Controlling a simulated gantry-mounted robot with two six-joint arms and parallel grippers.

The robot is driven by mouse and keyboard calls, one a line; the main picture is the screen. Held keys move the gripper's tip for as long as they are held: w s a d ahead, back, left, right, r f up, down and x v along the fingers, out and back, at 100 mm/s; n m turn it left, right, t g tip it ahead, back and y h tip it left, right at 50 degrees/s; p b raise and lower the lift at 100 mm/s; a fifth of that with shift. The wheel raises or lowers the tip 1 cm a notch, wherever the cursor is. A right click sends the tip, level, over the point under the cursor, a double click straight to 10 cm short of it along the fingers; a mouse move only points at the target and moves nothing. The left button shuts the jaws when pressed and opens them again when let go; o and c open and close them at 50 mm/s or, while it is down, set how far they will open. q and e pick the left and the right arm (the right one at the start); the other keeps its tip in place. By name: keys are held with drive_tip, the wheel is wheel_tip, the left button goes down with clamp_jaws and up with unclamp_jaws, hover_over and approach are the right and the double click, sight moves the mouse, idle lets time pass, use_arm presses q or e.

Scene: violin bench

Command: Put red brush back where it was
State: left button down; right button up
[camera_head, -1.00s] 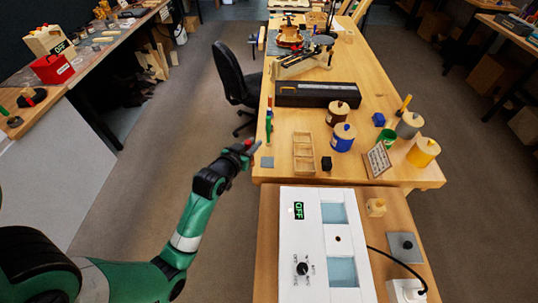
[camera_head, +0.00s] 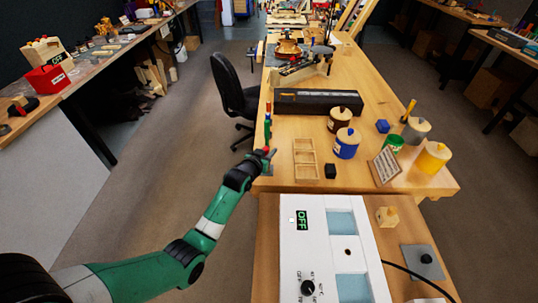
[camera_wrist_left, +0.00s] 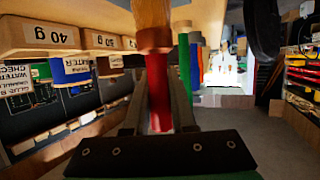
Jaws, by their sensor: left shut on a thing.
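My left gripper (camera_head: 263,156) is at the left edge of the wooden bench (camera_head: 385,75), near its front left corner. It is shut on the red brush (camera_wrist_left: 158,95). In the left wrist view the red part stands roughly upright between the two fingers, with a wood-coloured part above it. In the head view only a small red piece shows at the gripper. A green brush (camera_wrist_left: 185,70) and a blue one stand just beyond the red brush in the left wrist view. In the head view the green one (camera_head: 267,130) is along the bench's left edge. My right gripper is not in view.
A wooden compartment tray (camera_head: 305,158) and a small black block (camera_head: 330,171) lie right of the gripper. Lidded jars, including a blue one (camera_head: 346,143), stand further right. A white device reading OFF (camera_head: 318,240) is in front. Open floor lies left of the bench.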

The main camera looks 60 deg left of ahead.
use_arm(q)
drive_tip(key=shift+r, duration=0.15)
drive_tip(key=shift+w, duration=0.1)
drive_tip(key=c, duration=0.7)
unclamp_jaws()
drive_tip(key=shift+f, duration=0.2)
drive_tip(key=shift+c, duration=0.2)
drive_tip(key=shift+r, duration=0.25)
drive_tip(key=shift+s+d+r+p, duration=0.2)
drive_tip(key=shift+s+p, duration=0.1)
drive_tip(key=shift+p, duration=0.15)
drive_tip(key=p+v, duration=0.4)
drive_tip(key=v, duration=0.7)
drive_tip(key=shift+d, duration=0.15)
